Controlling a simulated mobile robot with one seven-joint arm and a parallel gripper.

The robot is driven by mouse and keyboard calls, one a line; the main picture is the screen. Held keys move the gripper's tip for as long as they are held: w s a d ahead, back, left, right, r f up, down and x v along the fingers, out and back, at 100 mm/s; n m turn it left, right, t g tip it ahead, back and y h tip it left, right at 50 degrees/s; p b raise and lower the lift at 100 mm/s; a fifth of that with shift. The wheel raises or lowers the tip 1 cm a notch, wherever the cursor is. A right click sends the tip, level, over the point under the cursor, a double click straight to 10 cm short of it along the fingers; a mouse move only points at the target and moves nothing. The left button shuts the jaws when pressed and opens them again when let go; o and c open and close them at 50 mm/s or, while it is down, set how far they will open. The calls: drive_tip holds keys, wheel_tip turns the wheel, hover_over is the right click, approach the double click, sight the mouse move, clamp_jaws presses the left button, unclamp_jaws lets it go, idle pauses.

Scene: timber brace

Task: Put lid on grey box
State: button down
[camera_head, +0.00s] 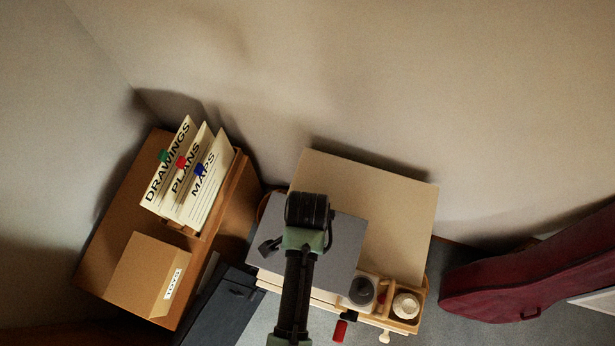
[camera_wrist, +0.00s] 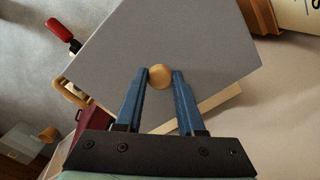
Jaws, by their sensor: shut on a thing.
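The lid (camera_head: 342,240) is a flat grey panel over the left part of a beige table top (camera_head: 395,205). In the wrist view the lid (camera_wrist: 200,30) fills the upper middle, with a round wooden knob (camera_wrist: 160,77) on it. My gripper (camera_wrist: 160,73) has its blue fingers shut on this knob, one on each side. In the head view my arm covers the fingers and knob. I cannot make out the grey box; it may be hidden under the lid. I cannot tell whether the lid is touching anything below.
A wooden tray (camera_head: 417,321) with a grey jar (camera_head: 361,291) and a white roll (camera_head: 405,305) is close to the lid's right corner. A red-handled tool (camera_head: 339,330) is in front. A brown cabinet with folders (camera_head: 185,180) and a cardboard box (camera_head: 147,272) stands left. A dark red case (camera_head: 530,265) lies right.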

drive_tip(key=shift+w, duration=0.3)
drive_tip(key=shift+s+r, duration=0.15)
drive_tip(key=shift+s, duration=0.15)
drive_tip(key=shift+w+p, duration=0.1)
drive_tip(key=shift+p, duration=0.35)
drive_tip(key=shift+f+b, duration=2.05)
drive_tip(key=shift+f, duration=0.75)
drive_tip(key=shift+f, duration=0.3)
drive_tip(key=shift+f, duration=0.3)
